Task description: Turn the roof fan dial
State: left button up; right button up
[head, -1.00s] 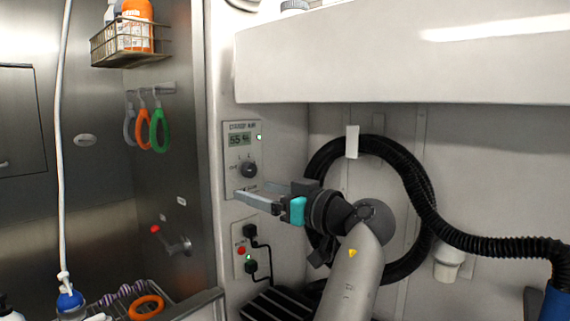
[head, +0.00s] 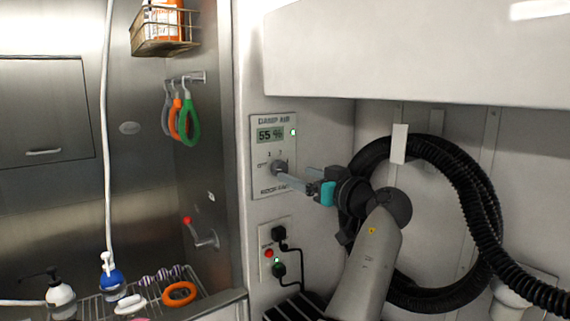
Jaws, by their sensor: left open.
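The roof fan dial (head: 279,166) is a small dark round knob on a pale wall panel (head: 262,184). The panel has a display reading 55 % under "DAMP AIR" and a label below that seems to read "ROOF FAN". My left gripper (head: 282,174) comes from the right, its grey fingers pointing left with their tips at the dial. It is open. The fingers overlap in this view and partly cover the dial, so I cannot tell whether they touch it or stand on both sides. My right gripper is not in view.
Below the panel is a socket plate (head: 275,252) with plugs and a red button. A black hose (head: 470,190) hangs coiled behind my arm. A white cabinet (head: 420,55) overhangs at upper right. At left is a steel tub wall with coloured loops (head: 189,121) and a bottle rack.

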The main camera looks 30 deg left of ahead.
aim_at(283, 168)
pick_arm(q)
jog(key=p+x, duration=0.1)
jog(key=x, duration=0.5)
jog(key=shift+w+a, duration=0.1)
jog(key=shift+a, duration=0.1)
grip_shut()
dwell(0.5)
